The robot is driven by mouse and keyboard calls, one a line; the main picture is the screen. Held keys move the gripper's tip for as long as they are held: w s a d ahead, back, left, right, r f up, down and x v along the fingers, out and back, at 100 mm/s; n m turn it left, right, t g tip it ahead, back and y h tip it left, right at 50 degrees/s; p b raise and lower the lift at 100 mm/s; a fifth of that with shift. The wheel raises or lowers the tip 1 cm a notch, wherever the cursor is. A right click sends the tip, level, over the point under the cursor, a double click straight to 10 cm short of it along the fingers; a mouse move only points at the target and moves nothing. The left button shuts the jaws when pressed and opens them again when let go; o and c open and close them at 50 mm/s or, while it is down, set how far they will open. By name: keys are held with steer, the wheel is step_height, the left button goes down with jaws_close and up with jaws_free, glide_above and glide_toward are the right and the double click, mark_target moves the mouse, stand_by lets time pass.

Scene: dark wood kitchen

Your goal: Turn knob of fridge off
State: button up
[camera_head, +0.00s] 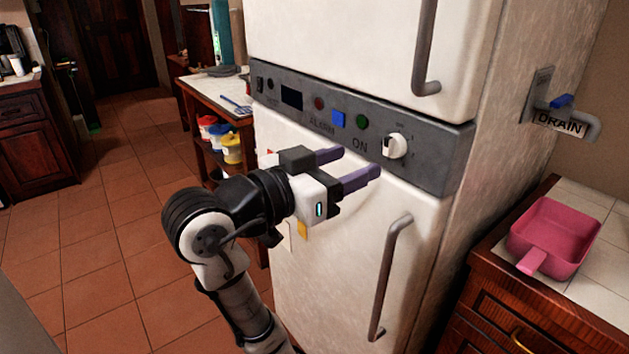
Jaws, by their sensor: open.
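The white fridge (345,225) has a grey control panel (436,160) across its front, between the upper and lower doors. The white knob (396,146) is at the right of this panel, near the word ON. My gripper (360,167) is open and empty, its two purple-grey fingers apart and pointing right. In the picture the fingertips are left of the knob and a little below it. They appear apart from the knob, though the exact depth gap is hard to tell.
Vertical door handles (388,280) stick out below and above the panel. A blue button, coloured lights and a small display sit left of the knob. A pink pan (556,236) rests on the right counter. Open tiled floor lies left.

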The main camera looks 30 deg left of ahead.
steer(key=v, duration=0.6)
steer(key=shift+b, duration=0.3)
